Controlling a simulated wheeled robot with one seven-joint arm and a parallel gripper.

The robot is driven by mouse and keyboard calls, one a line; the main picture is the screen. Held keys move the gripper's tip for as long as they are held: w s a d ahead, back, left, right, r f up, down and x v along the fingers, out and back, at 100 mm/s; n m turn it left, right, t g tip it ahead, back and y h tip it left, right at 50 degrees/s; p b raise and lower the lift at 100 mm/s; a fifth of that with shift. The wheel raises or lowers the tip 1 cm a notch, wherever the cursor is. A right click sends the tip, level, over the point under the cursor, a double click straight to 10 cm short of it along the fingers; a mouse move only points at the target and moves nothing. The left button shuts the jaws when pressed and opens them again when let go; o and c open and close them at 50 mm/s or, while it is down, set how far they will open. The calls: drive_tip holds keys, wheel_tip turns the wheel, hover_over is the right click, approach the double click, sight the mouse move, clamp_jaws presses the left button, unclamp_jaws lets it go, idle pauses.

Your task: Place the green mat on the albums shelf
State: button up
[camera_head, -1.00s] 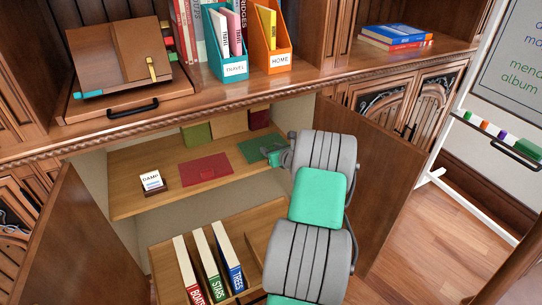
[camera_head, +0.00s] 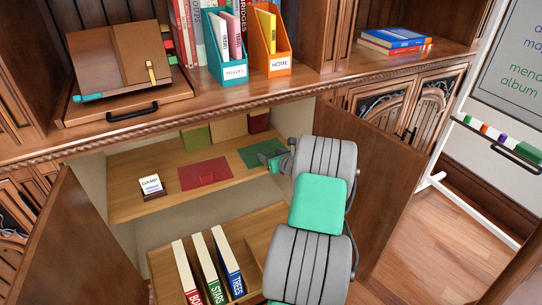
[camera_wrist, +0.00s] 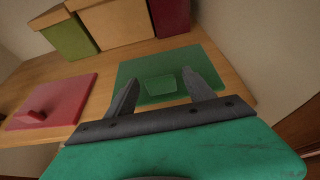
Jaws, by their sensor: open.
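The green mat (camera_head: 256,154) lies flat on the upper shelf (camera_head: 127,184) inside the open cabinet, toward its right side. It also shows in the wrist view (camera_wrist: 132,75), with a small raised green block (camera_wrist: 160,86) on it. My gripper (camera_head: 268,157) reaches in over the mat's front right part. In the wrist view my gripper (camera_wrist: 160,84) is open, with its fingers apart on either side of the raised block. I cannot tell whether the fingertips touch the mat. The lower shelf (camera_head: 262,220) holds several upright books (camera_head: 210,265).
A red mat (camera_head: 206,173) lies left of the green mat, and a "DAMP" card (camera_head: 151,185) stands further left. Green, tan and dark red boxes (camera_head: 196,137) stand behind. Open doors (camera_head: 368,190) flank the cabinet. The lower shelf's right part has bare room.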

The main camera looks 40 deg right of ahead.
drive_tip(key=p+v, duration=0.4)
drive_tip(key=v, duration=0.8)
drive_tip(key=w+a+r+n+g+y, duration=0.1)
drive_tip(key=w+a+n+g+y, duration=0.15)
drive_tip(key=a+n, duration=0.8)
drive_tip(key=w+a+r+n+g+y, duration=0.25)
drive_tip(key=a+n, duration=0.55)
drive_tip(key=a, duration=0.6)
drive_tip(key=s+a+r+n+g+h, duration=0.1)
drive_tip(key=s+a+n+g, duration=0.5)
drive_tip(key=s+a+n, duration=1)
drive_tip(key=s+r+n, duration=0.1)
drive_tip(key=s+n, duration=0.2)
drive_tip(key=n, duration=0.1)
drive_tip(key=shift+a+r+n, duration=0.25)
drive_tip(key=shift+a+n, duration=0.05)
drive_tip(key=shift+n, duration=0.05)
